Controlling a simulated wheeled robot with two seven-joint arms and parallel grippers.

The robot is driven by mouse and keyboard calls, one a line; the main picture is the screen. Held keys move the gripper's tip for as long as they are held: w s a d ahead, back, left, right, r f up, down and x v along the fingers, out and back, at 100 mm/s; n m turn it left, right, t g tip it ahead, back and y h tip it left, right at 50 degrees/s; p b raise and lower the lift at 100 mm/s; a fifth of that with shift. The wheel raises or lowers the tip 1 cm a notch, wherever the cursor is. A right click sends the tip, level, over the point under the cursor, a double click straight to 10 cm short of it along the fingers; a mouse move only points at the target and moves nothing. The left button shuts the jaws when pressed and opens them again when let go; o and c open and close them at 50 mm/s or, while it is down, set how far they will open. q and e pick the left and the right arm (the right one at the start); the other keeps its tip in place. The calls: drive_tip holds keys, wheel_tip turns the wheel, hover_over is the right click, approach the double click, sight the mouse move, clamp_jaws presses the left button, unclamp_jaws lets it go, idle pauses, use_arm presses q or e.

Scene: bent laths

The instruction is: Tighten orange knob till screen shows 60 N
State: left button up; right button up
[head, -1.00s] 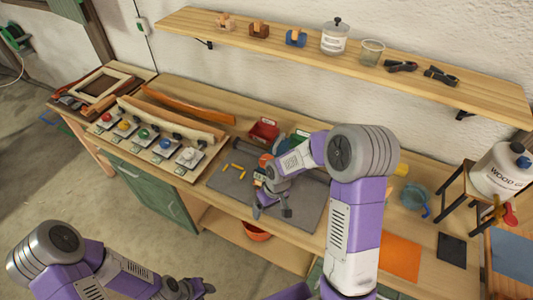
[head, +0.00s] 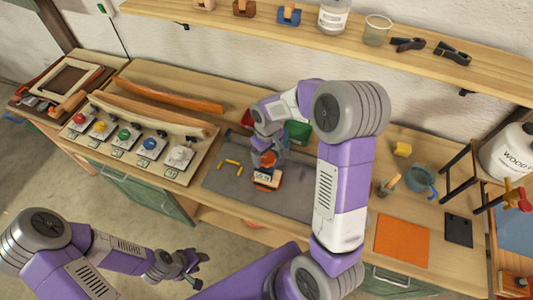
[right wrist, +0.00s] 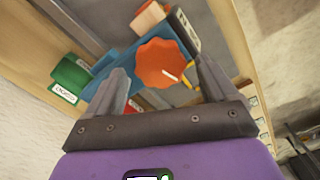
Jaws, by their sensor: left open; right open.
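My left gripper (head: 192,266) is open and empty, low in front of the bench.
Yellow pegs (head: 232,165) lie left of the device on the mat (head: 225,187). Green (head: 298,131) and red bins stand behind. Colored knobs on plates (head: 150,145) and bent laths (head: 165,95) are at left. A teal mug (head: 420,180) stands right.

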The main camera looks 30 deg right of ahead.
drive_tip(key=shift+f, duration=0.55)
drive_tip(key=shift+s+f, duration=0.15)
drive_tip(key=shift+s, duration=0.05)
drive_tip(key=shift+w, duration=0.1)
drive_tip(key=shift+c, duration=0.9)
drive_tip(key=c, duration=0.9)
drive_tip(key=shift+f+m+b, duration=0.1)
drive_tip(key=shift+m+b, duration=0.35)
drive_tip(key=shift+m, duration=0.15)
drive_tip(key=o, duration=1.1)
